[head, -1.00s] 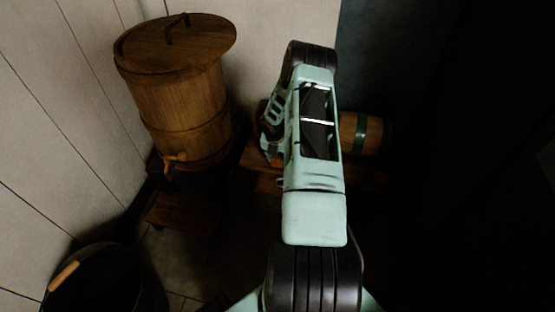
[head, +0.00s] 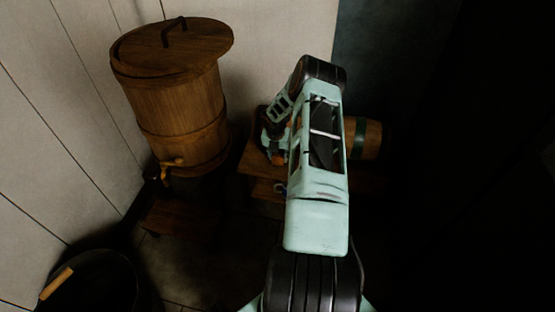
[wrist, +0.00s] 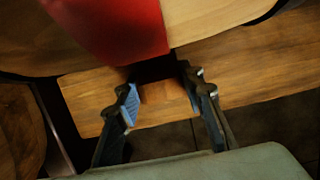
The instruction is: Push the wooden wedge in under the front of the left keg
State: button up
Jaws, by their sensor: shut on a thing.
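The left keg (wrist: 30,42) fills the top of the wrist view, pale wood with a broad red band (wrist: 120,28). In the head view my arm hides most or all of it. My gripper (wrist: 163,92) is just below the keg's lower side, its two blue-grey fingers apart and shut on the wooden wedge (wrist: 160,93). Only a small brown face of the wedge shows between the fingertips, with dark shadow behind it. I cannot tell whether the wedge touches the keg. In the head view my gripper (head: 270,137) is partly hidden beside my forearm.
The wooden stand (wrist: 245,68) runs under the keg. A second keg with a green band (head: 365,138) lies to the right. A large lidded cask with a tap (head: 178,100) stands left, above a low wooden step (head: 180,217). A dark bucket (head: 95,285) is at lower left.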

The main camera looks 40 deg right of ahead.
jog(key=shift+w+d+b, duration=1)
jog(key=shift+d+b, duration=0.25)
jog(key=o, duration=0.9)
jog(key=shift+o, duration=0.2)
jog(key=shift+c, duration=0.5)
jog(key=shift+p+v, duration=1)
jog(key=shift+v, duration=0.05)
jog(key=shift+s+a+r+p, duration=0.4)
jog(key=shift+a+r+p, duration=0.1)
jog(key=shift+r+p, duration=0.55)
jog(key=shift+s+a+r+p, duration=0.45)
jog(key=shift+r+p, duration=0.5)
jog(key=shift+r, duration=0.2)
jog(key=shift+s+a+r+p, duration=0.35)
jog(key=shift+a+r+p, duration=0.15)
jog(key=shift+r+p, duration=0.6)
